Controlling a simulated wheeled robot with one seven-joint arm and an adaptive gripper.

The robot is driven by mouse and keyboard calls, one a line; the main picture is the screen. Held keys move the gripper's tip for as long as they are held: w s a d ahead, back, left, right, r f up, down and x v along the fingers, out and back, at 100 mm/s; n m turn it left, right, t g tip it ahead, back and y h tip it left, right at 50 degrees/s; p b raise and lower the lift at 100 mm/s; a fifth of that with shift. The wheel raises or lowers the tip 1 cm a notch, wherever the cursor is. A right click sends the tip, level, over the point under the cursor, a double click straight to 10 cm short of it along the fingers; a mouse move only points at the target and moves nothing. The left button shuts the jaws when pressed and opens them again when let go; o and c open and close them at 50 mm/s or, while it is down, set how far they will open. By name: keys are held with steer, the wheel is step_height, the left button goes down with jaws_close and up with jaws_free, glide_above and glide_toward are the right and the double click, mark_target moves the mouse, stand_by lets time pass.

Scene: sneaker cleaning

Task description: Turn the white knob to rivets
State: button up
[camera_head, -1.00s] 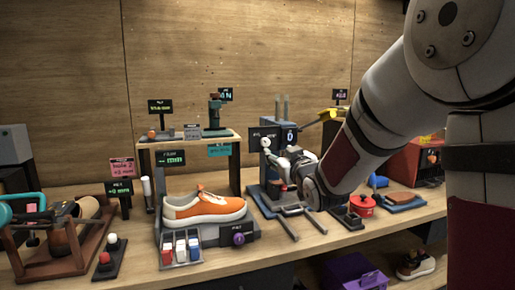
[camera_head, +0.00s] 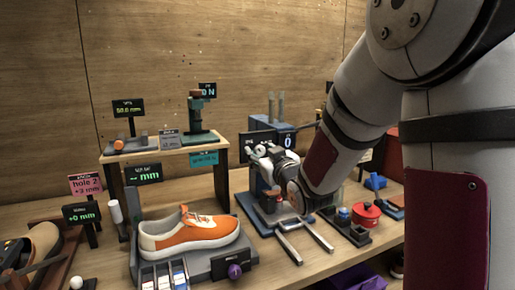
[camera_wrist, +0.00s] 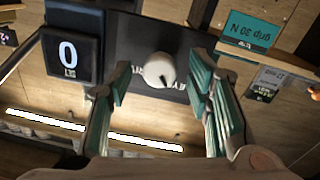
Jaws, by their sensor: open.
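The white knob (camera_wrist: 159,71) is round with a dark pointer mark. In the wrist view it sits on a dark panel (camera_wrist: 140,38), between and beyond the two teal-padded fingers of my gripper (camera_wrist: 160,105). The fingers are spread apart and nothing is between the pads. Lettering on the panel beside the knob is partly hidden and too small to read. In the head view my gripper (camera_head: 268,160) is at the blue machine (camera_head: 257,190), close to its dark panel, and the knob is hard to make out there.
A display reading 0 (camera_wrist: 68,55) is beside the panel. A wooden shelf (camera_head: 165,152) with gauges stands to the left. An orange sneaker (camera_head: 192,232) rests on a grey stand below it. A red pot (camera_head: 366,214) is to the right of the blue machine.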

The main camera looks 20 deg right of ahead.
steer(key=shift+w, duration=0.1)
jaws_close()
steer(key=shift+m, duration=0.3)
steer(key=m, duration=0.8)
steer(key=shift+d+r+m+p, duration=0.1)
steer(key=shift+d+m+p, duration=0.05)
steer(key=shift+m+p, duration=0.2)
steer(key=m+p, duration=0.1)
steer(key=m, duration=0.1)
steer(key=m+p, duration=0.1)
steer(key=m, duration=0.2)
steer(key=shift+g+y, duration=0.3)
steer(key=m+p, duration=0.3)
steer(key=m, duration=0.2)
steer(key=shift+d+p, duration=0.1)
steer(key=shift+p, duration=0.2)
